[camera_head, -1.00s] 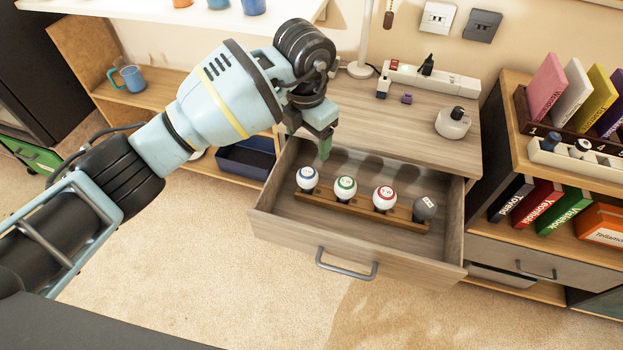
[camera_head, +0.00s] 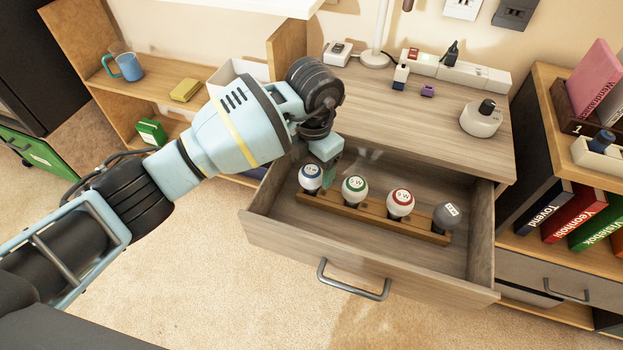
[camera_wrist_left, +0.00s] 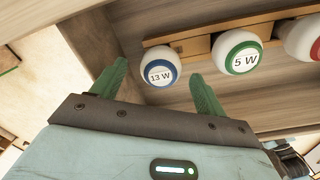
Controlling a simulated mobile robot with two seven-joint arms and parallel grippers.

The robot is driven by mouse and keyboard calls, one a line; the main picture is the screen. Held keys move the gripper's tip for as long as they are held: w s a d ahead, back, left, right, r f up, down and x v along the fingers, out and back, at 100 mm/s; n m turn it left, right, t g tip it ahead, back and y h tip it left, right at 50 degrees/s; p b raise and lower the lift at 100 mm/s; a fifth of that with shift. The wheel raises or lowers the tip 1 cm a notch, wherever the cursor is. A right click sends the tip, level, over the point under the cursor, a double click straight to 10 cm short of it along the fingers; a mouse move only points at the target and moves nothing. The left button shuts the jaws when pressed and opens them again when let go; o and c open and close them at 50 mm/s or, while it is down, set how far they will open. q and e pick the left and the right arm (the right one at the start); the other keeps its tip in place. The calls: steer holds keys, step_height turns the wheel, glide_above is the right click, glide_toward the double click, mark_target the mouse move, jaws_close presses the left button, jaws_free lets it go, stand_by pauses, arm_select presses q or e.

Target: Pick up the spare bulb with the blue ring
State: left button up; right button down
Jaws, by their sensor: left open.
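The spare bulb with the blue ring (camera_head: 311,176) stands at the left end of a wooden rack (camera_head: 372,215) in the open drawer. In the left wrist view this bulb (camera_wrist_left: 159,70) reads "13 W" and shows between and beyond the fingertips. My left gripper (camera_head: 326,170) is just beside and above it, open and empty, its green fingers pointing down into the drawer. In the left wrist view the open fingers (camera_wrist_left: 158,78) stand on either side of the bulb in the picture; I cannot tell whether they touch it. My right gripper is not in view.
The rack also holds a green-ringed bulb (camera_head: 354,189), a red-ringed bulb (camera_head: 400,203) and a grey bulb (camera_head: 446,215) close by. The drawer front (camera_head: 360,262) and walls enclose them. The tabletop (camera_head: 420,115) overhangs the drawer's back.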

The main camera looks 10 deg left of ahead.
arm_select(q)
steer(key=shift+f+b, duration=0.75)
steer(key=shift+f, duration=1.85)
steer(key=c, duration=0.8)
steer(key=shift+c, duration=1.3)
steer(key=shift+r, duration=0.1)
